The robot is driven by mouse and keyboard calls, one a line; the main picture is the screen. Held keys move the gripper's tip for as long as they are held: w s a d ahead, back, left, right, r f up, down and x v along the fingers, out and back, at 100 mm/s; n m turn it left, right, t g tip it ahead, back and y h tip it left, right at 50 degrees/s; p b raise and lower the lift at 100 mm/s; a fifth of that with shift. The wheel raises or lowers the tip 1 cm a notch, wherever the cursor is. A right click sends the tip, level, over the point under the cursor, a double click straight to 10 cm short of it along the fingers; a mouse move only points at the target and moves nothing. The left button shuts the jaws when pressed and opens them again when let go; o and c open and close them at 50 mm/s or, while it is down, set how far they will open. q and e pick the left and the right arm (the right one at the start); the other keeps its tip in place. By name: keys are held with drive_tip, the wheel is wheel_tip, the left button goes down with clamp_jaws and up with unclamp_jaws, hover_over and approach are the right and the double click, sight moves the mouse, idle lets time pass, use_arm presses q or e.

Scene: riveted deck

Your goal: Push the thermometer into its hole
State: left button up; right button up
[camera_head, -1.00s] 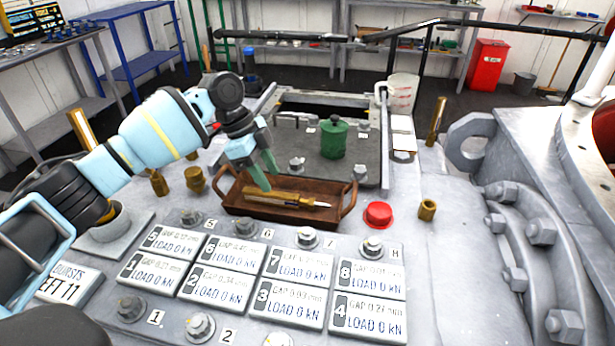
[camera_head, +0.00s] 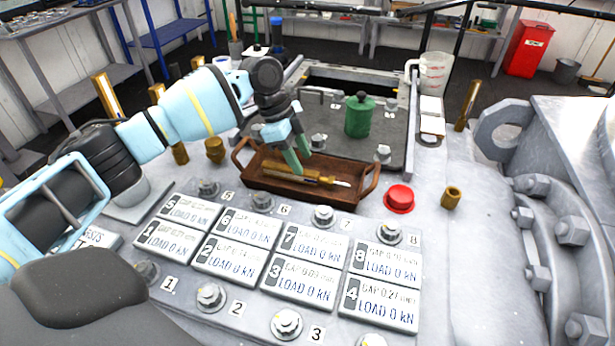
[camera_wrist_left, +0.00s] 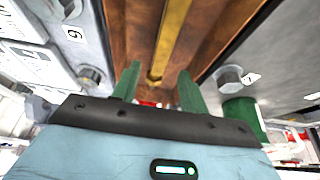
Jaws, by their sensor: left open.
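What looks like the thermometer, a brass-coloured rod with a thin pale tip (camera_head: 328,181), lies flat in a brown two-handled tray (camera_head: 262,187). Its tip points right. My left gripper (camera_head: 297,163) is over the tray with its green fingers pointing down at the rod. In the left wrist view the fingers (camera_wrist_left: 158,90) are apart, with the rod (camera_wrist_left: 171,38) showing between and beyond them; I see no grip on it. A short brass socket (camera_head: 451,197) stands right of the tray, but I cannot tell whether it is the hole. My right gripper is out of view.
A red button (camera_head: 399,198) sits right of the tray. A green canister (camera_head: 359,115) and a clear jug (camera_head: 434,72) stand behind it. Numbered load plates (camera_head: 305,281) and several bolts fill the front. A large grey bolted flange (camera_head: 560,200) blocks the right side.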

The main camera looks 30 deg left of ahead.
sight(307, 171)
use_arm(q)
drive_tip(key=shift+x, duration=1.8)
clamp_jaws()
